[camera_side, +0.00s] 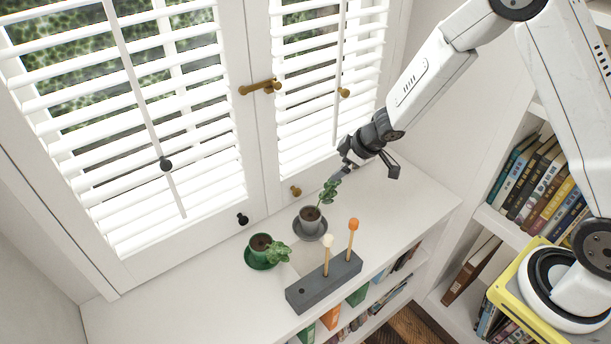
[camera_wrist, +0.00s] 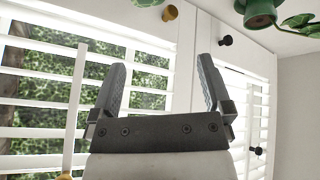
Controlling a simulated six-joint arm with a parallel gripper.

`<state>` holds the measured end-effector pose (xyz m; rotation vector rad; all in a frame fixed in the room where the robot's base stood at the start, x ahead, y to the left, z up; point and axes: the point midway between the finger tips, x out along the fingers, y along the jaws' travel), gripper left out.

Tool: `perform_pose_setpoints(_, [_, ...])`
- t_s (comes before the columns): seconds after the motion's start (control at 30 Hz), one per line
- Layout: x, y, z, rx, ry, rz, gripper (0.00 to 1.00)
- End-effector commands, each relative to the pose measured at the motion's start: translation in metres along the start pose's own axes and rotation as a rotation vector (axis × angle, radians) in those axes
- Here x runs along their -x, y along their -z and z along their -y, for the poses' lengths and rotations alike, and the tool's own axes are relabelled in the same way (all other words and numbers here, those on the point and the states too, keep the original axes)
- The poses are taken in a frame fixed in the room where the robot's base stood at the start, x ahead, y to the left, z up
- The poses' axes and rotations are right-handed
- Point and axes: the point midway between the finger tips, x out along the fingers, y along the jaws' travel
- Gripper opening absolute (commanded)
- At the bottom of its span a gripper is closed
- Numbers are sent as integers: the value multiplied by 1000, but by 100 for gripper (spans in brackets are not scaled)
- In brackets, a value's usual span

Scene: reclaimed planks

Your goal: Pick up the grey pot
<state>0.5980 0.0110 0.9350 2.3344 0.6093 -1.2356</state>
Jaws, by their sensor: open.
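The grey pot (camera_side: 309,224) stands upright on a grey saucer on the white shelf top in the side view, holding dark soil and a leafy green plant. The plant leans up to the right, toward my gripper. My gripper (camera_side: 366,170) is above and to the right of the pot, apart from it, with nothing between its fingers. In the wrist view my gripper (camera_wrist: 160,64) shows its two fingers wide apart. The grey pot itself is not in the wrist view; a bit of green leaf (camera_wrist: 147,2) shows at its top edge.
A green pot (camera_side: 262,243) with a plant stands left of the grey pot; it also shows in the wrist view (camera_wrist: 260,10). A grey block (camera_side: 322,284) with two upright sticks, tipped white and orange, is in front. The shuttered window (camera_side: 130,110) is close behind. The shelf top's right end is clear.

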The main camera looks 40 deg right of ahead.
Motion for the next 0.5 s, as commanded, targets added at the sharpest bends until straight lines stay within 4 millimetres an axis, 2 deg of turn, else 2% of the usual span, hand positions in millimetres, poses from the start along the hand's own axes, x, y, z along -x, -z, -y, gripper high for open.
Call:
perform_pose_setpoints(0.03, [-13,-2,3,28,33,-9,100])
perform_pose_setpoints(0.2, [-49,-8,17,119,153,-43,100])
perform_pose_setpoints(0.33, [-70,-16,29,176,242,-54,100])
perform_pose_setpoints(0.5, [-85,-25,40,221,318,-56,100])
